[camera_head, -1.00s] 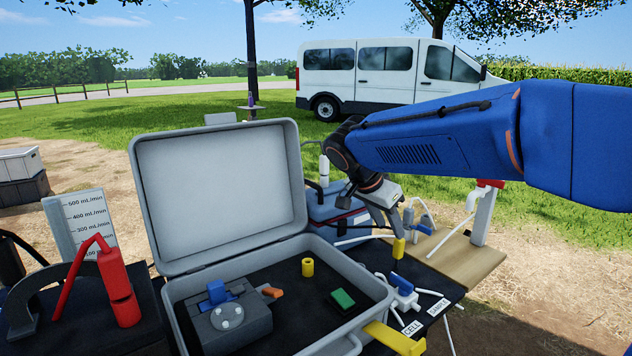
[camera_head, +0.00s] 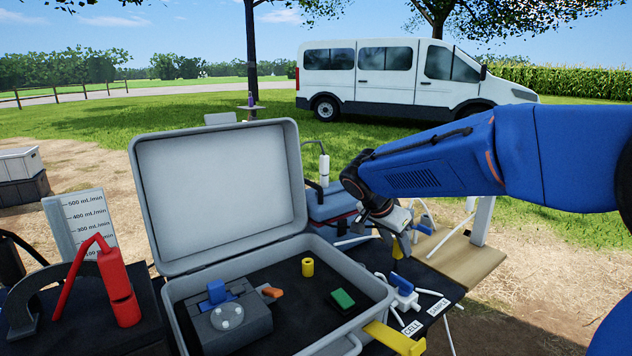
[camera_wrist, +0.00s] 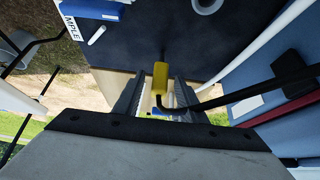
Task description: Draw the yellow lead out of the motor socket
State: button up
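The yellow lead's plug (camera_wrist: 160,78) stands between the two fingers in the wrist view, with its black cable bending away to the right. My gripper (camera_head: 400,243) points down over the far right edge of the dark table. Its fingers are apart, one on each side of the plug, and a narrow gap shows beside the plug. The motor socket cannot be clearly made out.
An open grey case (camera_head: 283,248) holds a yellow ring (camera_head: 307,267) and a green block (camera_head: 342,299). A white and blue connector (camera_head: 402,289) lies near the labels. A blue box (camera_head: 328,203) stands behind, and a tan board (camera_head: 462,258) lies to the right.

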jog(key=shift+c, duration=0.4)
grip_shut()
jog(key=shift+r, duration=0.15)
jog(key=shift+r, duration=2.35)
